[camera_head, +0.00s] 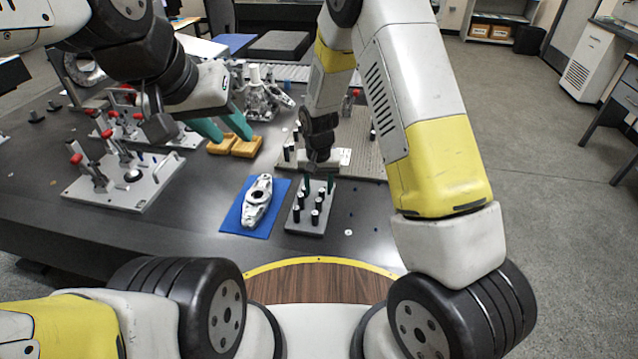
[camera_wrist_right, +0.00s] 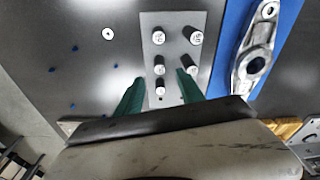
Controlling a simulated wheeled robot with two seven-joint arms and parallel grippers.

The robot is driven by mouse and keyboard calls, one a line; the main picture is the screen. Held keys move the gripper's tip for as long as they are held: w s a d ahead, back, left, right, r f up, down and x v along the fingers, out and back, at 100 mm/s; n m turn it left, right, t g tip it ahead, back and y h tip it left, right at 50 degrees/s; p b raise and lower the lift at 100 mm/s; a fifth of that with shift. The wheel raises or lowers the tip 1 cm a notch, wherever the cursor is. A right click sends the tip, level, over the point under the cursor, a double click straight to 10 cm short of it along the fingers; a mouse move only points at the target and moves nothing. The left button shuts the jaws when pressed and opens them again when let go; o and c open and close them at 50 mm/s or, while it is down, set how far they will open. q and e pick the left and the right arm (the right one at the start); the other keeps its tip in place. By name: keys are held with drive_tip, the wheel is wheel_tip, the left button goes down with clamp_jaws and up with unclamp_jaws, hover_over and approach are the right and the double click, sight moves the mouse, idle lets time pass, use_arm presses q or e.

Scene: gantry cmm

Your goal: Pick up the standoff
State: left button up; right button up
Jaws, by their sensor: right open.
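Several standoffs, black cylinders with pale marked tops (camera_head: 315,217), stand upright on a grey plate (camera_head: 306,230) in the head view. They also show in the right wrist view, one of them a standoff (camera_wrist_right: 159,66) near the fingertips. My right gripper (camera_head: 318,184) is open above the far end of this plate, pointing down. In the wrist view its green fingers (camera_wrist_right: 159,76) lie on either side of one column of standoffs, and nothing is gripped. Contact cannot be told. My left gripper (camera_head: 223,128) is open and empty over the yellow-orange trays.
A blue mat (camera_head: 231,222) with a silver bracket (camera_head: 257,203) lies left of the plate. A fixture plate with red-tipped clamps (camera_head: 133,195) stands further left, and yellow-orange trays (camera_head: 246,146) lie behind. A pale perforated plate (camera_head: 362,150) is behind the standoffs.

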sight(319, 200)
drive_tip(key=f, duration=0.6)
drive_tip(key=shift+w+f, duration=0.25)
drive_tip(key=shift+f, duration=0.15)
clamp_jaws()
